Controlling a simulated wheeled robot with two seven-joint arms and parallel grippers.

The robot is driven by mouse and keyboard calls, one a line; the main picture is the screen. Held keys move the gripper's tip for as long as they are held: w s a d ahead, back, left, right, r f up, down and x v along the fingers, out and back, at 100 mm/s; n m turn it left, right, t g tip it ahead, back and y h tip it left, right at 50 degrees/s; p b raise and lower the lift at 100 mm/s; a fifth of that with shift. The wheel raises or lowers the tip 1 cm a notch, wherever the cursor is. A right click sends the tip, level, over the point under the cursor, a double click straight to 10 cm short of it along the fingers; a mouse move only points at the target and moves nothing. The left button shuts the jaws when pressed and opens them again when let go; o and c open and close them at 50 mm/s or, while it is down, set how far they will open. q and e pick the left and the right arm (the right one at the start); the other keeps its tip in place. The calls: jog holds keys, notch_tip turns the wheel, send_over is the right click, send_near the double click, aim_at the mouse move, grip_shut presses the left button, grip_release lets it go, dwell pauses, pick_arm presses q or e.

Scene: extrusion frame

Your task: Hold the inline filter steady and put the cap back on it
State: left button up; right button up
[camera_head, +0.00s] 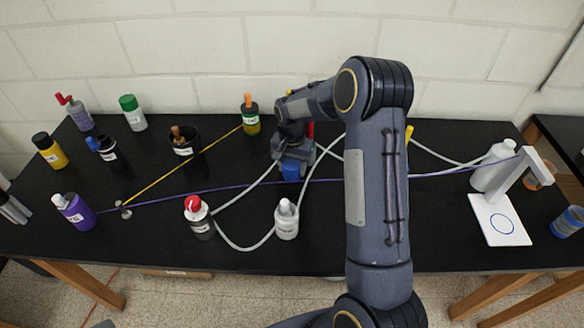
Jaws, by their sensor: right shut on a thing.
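My right arm comes up from the bottom and bends over to the left. Its gripper (292,163) points down above the middle of the table and is shut on a small blue piece (291,171). The blue piece looks like a cap, but most of it is hidden by the fingers. I cannot clearly make out the inline filter. A pale hose (250,187) runs close to the gripper, and the arm covers part of the middle. My left gripper is not in view.
A bottle with a red top (201,218) and a white bottle (287,221) stand in front of the gripper. Yellow (185,164) and purple (240,187) cords cross the black table (150,245). A white stand (500,222) is at right. Several bottles stand at left.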

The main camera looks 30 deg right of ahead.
aim_at(293, 164)
jog(key=shift+r, duration=0.55)
jog(key=r, duration=0.2)
jog(key=shift+s+r+b, duration=0.2)
jog(key=shift+r+b, duration=0.1)
jog(key=shift+b, duration=0.1)
jog(key=s+d+r+b, duration=0.2)
jog(key=s+r, duration=0.7)
jog(key=s, duration=0.4)
jog(key=shift+s+d+r+b, duration=0.15)
jog(key=shift+s+d+b, duration=0.05)
jog(key=shift+d+b, duration=0.2)
jog(key=shift+w, duration=0.1)
